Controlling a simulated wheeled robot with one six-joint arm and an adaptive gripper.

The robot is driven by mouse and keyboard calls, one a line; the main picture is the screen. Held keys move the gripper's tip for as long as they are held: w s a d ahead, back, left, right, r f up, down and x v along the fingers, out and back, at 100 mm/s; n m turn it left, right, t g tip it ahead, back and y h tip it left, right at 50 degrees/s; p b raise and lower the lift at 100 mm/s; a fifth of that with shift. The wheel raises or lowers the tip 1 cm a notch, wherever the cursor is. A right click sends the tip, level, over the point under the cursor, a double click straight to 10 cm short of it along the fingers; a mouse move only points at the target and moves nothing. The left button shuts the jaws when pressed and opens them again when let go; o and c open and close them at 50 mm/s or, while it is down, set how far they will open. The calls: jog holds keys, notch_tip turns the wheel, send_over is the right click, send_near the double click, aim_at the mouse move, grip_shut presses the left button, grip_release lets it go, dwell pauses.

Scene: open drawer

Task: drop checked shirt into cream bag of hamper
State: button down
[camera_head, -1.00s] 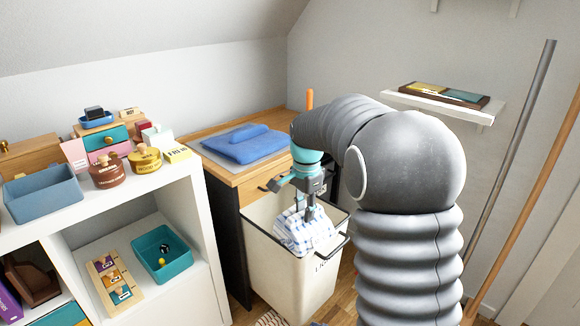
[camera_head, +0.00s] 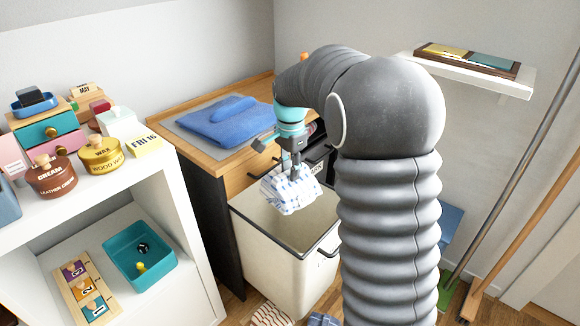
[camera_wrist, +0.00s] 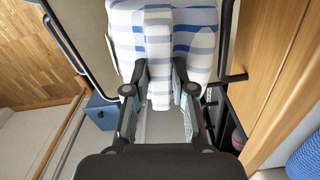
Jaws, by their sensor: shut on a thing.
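My gripper (camera_head: 290,168) is shut on the checked shirt (camera_head: 291,192), a crumpled white cloth with blue and grey checks. The shirt hangs under the fingers, over the back part of the open mouth of the hamper's cream bag (camera_head: 268,262). How high it hangs above the rim is hard to tell. In the wrist view, the shirt (camera_wrist: 150,38) spreads beyond the two fingers (camera_wrist: 160,80), with the bag's dark rim on both sides. The bag's inside looks empty where it shows; its right side is partly hidden by my arm.
A wooden-topped cabinet (camera_head: 165,128) with a folded blue towel (camera_head: 225,125) stands behind the hamper. A white shelf unit (camera_head: 180,215) with jars and trays is at left. A wall shelf (camera_head: 500,82) and leaning poles (camera_head: 520,150) are at right.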

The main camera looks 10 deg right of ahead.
jog(key=shift+f+b, duration=1.2)
jog(key=shift+f, duration=0.7)
jog(key=c, duration=0.9)
grip_release()
jog(key=shift+r, duration=0.1)
notch_tip(320, 180, up, 12)
jog(key=shift+f, duration=0.1)
jog(key=shift+n, duration=0.3)
